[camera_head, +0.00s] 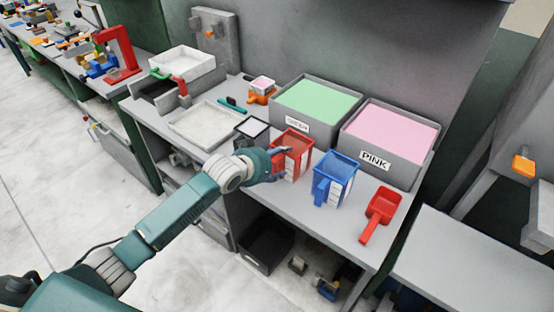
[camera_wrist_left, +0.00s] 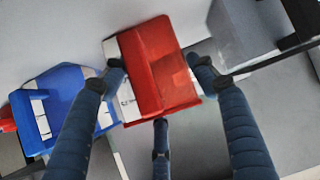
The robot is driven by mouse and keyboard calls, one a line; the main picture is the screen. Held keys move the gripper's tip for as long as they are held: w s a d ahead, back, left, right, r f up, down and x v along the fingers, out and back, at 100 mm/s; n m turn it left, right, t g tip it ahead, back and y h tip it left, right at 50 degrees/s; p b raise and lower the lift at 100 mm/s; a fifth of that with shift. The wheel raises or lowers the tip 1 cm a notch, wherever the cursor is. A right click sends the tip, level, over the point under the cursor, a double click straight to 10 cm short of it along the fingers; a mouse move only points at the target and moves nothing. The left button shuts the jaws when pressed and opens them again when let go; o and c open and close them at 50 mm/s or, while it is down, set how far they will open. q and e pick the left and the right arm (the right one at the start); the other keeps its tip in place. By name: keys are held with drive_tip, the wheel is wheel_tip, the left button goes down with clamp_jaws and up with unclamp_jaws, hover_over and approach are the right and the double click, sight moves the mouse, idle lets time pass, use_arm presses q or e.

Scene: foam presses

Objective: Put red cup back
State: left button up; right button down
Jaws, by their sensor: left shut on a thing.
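The red cup (camera_head: 293,152) is a square measuring cup with a white scale label. It stands at the bench's front, before the green bin, and looks upright. My left gripper (camera_head: 280,157) reaches it from the left and is shut on it. In the left wrist view the fingers of my left gripper (camera_wrist_left: 160,80) lie around the red cup (camera_wrist_left: 160,70), which fills the middle. Whether the cup's base touches the bench is hard to tell. My right gripper is not in view.
A blue cup (camera_head: 334,180) stands close to the right of the red cup. A red scoop (camera_head: 380,212) lies farther right. The green bin (camera_head: 304,130) and the PINK bin (camera_head: 375,162) stand behind.

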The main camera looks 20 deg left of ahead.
use_arm(q)
drive_tip(key=o, duration=1.2)
drive_tip(key=shift+o, duration=0.2)
drive_tip(key=b+v, duration=0.1)
drive_tip(key=v, duration=1.1)
drive_tip(key=shift+s+f, duration=0.1)
